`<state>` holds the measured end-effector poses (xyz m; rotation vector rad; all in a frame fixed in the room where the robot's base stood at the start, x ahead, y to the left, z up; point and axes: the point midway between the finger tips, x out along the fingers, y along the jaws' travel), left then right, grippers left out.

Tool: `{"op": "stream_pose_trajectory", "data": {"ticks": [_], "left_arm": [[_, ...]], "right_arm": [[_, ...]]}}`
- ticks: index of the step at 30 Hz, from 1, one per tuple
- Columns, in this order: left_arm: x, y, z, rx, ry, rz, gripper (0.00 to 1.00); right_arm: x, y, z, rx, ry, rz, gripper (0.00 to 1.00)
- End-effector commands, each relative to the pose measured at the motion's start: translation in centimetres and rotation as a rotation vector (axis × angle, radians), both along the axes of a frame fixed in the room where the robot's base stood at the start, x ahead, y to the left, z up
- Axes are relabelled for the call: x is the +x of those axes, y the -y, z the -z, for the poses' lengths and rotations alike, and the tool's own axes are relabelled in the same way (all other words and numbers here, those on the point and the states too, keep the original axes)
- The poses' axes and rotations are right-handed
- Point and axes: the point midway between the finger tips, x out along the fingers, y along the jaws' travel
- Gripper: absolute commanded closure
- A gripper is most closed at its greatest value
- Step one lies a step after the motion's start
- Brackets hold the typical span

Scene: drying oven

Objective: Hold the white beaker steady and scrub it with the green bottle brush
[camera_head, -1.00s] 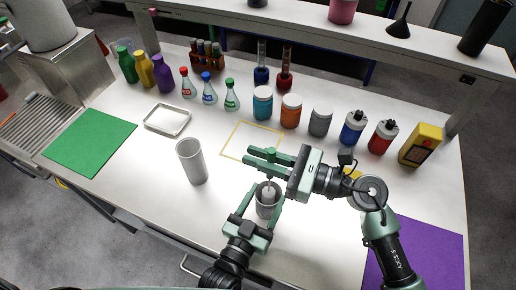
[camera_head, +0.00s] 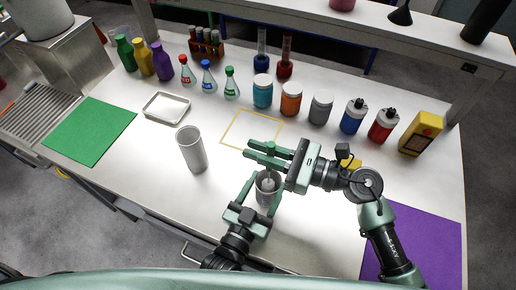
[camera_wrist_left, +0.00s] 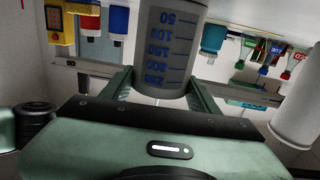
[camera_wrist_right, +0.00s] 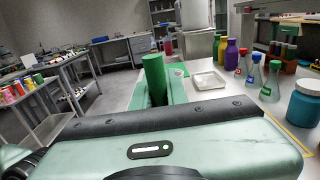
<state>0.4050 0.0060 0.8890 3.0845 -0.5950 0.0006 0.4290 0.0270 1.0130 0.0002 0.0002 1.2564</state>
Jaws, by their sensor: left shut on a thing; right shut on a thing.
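The white beaker (camera_head: 266,193) stands upright near the table's front edge, below my right gripper. It also shows in the left wrist view (camera_wrist_left: 168,50), with blue volume marks on its wall. My left gripper (camera_head: 263,189) is shut on it, one finger on each side. My right gripper (camera_head: 258,152) is above the beaker, shut on the green bottle brush, whose green upper part shows in the right wrist view (camera_wrist_right: 154,80). A pale lower part of the brush (camera_head: 269,177) reaches into the beaker's mouth. The beaker's inside is mostly hidden.
A tall grey-white cylinder (camera_head: 192,150) stands left of the beaker. A metal tray (camera_head: 166,108), a green mat (camera_head: 90,132) and a purple mat (camera_head: 428,245) lie on the table. Flasks, jars and a yellow box (camera_head: 421,134) line the back. A yellow outlined area (camera_head: 231,128) is bare.

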Motion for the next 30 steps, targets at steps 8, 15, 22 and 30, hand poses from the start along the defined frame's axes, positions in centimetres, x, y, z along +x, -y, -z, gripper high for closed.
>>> {"op": "stream_pose_trajectory", "data": {"ticks": [8,15,22,30], "left_arm": [[0.0,0.0,0.1,0.000,-0.001,0.000,0.78],[0.0,0.0,0.1,0.000,-0.001,0.000,0.78],[0.0,0.0,0.1,0.000,-0.001,0.000,0.78],[0.0,0.0,0.1,0.000,-0.001,0.000,0.78]], "right_arm": [[0.0,0.0,0.3,0.000,-0.001,0.000,1.00],[0.0,0.0,0.7,0.001,0.000,-0.001,1.00],[0.0,0.0,1.0,0.000,-0.001,-0.001,1.00],[0.0,0.0,1.4,0.000,0.000,0.000,1.00]]}}
